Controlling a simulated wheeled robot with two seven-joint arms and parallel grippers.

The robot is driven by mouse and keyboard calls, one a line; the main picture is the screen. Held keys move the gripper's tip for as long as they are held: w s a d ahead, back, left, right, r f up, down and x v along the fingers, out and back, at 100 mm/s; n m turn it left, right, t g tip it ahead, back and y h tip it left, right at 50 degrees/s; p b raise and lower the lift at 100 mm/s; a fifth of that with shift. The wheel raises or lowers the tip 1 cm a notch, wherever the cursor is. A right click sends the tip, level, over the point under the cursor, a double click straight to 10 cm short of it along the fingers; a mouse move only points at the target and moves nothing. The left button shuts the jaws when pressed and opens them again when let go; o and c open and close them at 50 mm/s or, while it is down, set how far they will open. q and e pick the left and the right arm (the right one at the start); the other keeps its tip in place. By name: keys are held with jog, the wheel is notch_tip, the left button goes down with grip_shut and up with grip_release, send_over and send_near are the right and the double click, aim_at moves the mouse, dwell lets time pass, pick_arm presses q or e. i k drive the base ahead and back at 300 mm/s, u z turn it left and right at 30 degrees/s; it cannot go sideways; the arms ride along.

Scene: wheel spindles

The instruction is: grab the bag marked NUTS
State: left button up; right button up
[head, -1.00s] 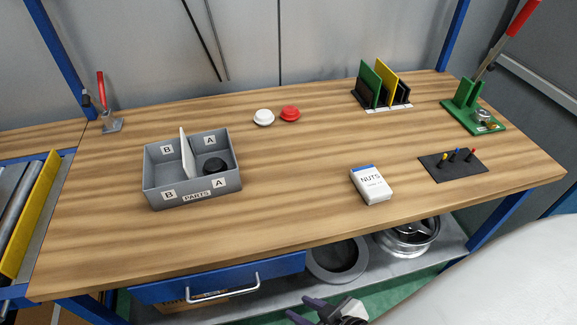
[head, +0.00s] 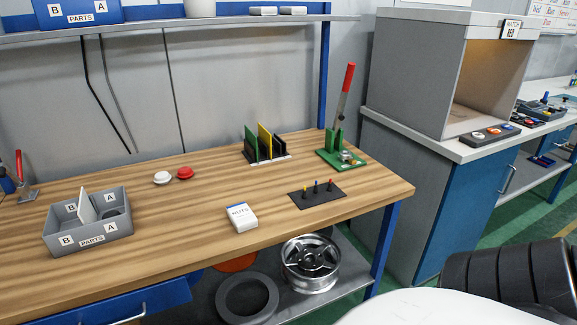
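The bag marked NUTS (head: 242,218) is a small white packet with a blue top edge. It lies on the wooden workbench near its front edge, right of the middle of the bench. Nothing touches it. Neither of my grippers shows in the head view now.
Left of the bag stands a grey PARTS bin (head: 90,230). A black mat (head: 317,195) with small coloured pegs lies to its right. Behind are red (head: 185,173) and white (head: 162,178) caps, a panel rack (head: 265,150) and a green lever press (head: 340,155). Bench around the bag is clear.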

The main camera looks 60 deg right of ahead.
aim_at(243, 218)
jog(key=k, duration=0.8)
jog(key=z, duration=1.15)
jog(key=i, duration=0.9)
jog(key=u, duration=0.05)
